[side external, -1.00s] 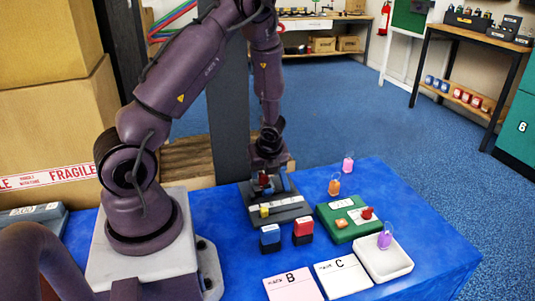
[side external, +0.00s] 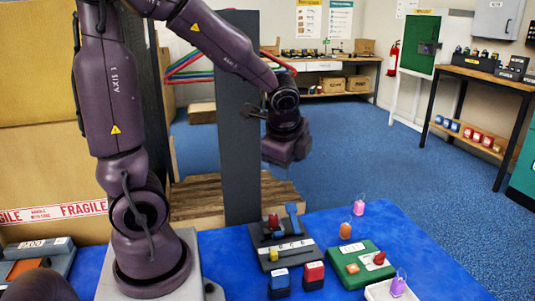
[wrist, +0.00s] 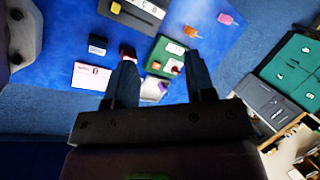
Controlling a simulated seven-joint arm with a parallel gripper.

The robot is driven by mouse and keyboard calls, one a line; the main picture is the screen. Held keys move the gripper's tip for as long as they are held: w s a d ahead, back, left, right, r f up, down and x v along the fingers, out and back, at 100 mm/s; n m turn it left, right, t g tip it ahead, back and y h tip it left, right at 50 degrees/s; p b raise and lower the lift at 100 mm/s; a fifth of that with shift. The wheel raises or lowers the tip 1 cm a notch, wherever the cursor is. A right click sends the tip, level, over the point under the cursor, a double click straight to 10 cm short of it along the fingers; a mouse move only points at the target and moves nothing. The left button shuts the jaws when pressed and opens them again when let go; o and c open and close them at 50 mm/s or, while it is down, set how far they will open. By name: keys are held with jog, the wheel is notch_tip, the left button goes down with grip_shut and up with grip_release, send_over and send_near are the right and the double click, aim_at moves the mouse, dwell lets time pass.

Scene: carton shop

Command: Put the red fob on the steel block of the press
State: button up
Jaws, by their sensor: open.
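The press (side external: 291,251) is a dark base with a row of letters, a blue lever (side external: 293,221) and a small yellow part, on the blue table. A small red piece (side external: 274,221) stands upright at its left rear; it looks like the red fob, but I cannot tell for sure or see the steel block clearly. Another red piece (side external: 379,258) lies on the green board (side external: 347,281). My gripper (wrist: 160,60) is open and empty in the wrist view. In the side view my gripper (side external: 284,158) hangs high above and behind the press, apart from everything.
A white tray (side external: 378,293) is at front right. A dark column (side external: 239,120) rises behind the press.

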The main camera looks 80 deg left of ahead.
jog(key=s+d+r+n+t+h, duration=0.3)
jog(key=s+d+r+n+h, duration=0.1)
jog(key=s+d+r+n, duration=0.3)
jog(key=d+r+n, duration=0.2)
jog(key=d, duration=0.2)
jog(key=shift+s+d+n, duration=0.3)
jog(key=shift+d, duration=0.05)
